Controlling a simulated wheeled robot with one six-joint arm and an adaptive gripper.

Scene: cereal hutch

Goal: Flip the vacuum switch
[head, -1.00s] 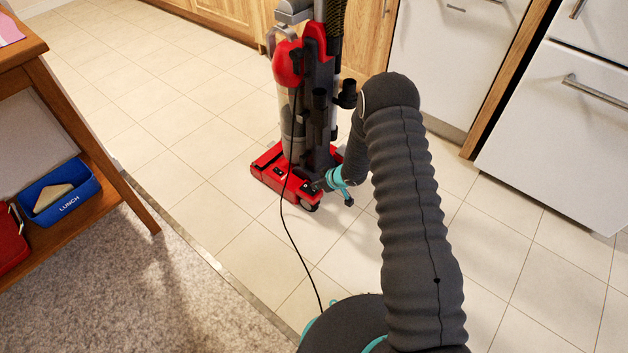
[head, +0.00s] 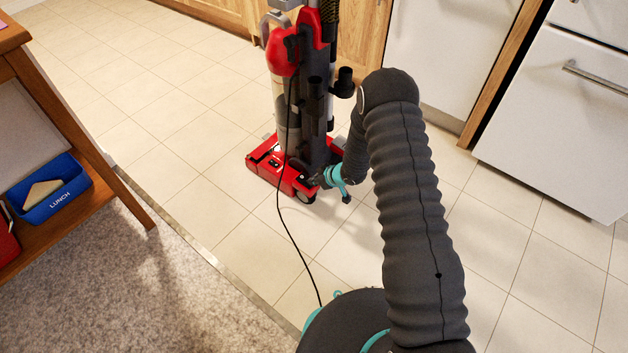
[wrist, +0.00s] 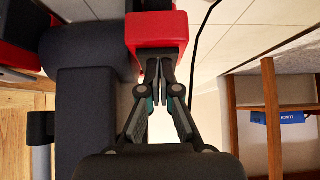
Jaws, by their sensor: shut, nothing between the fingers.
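The upright vacuum (head: 308,110), red and dark grey, stands on the tile floor in the head view. Its red base (head: 262,165) has small dark parts with light marks on top; I cannot tell which is the switch. My gripper (head: 316,181) is low at the right rear of that base, its tips partly lost against dark parts. In the wrist view my gripper (wrist: 160,62) has its fingertips together at the edge of a red block of the vacuum (wrist: 150,28). Whether they touch it is unclear. No switch is clearly visible there.
A black cord (head: 284,225) runs from the vacuum across the tiles towards my base. A wooden table (head: 85,130) with a blue lunch box (head: 60,203) stands left on carpet. White appliances (head: 560,120) and wooden cabinets (head: 360,45) line the back. Tiles left of the vacuum are clear.

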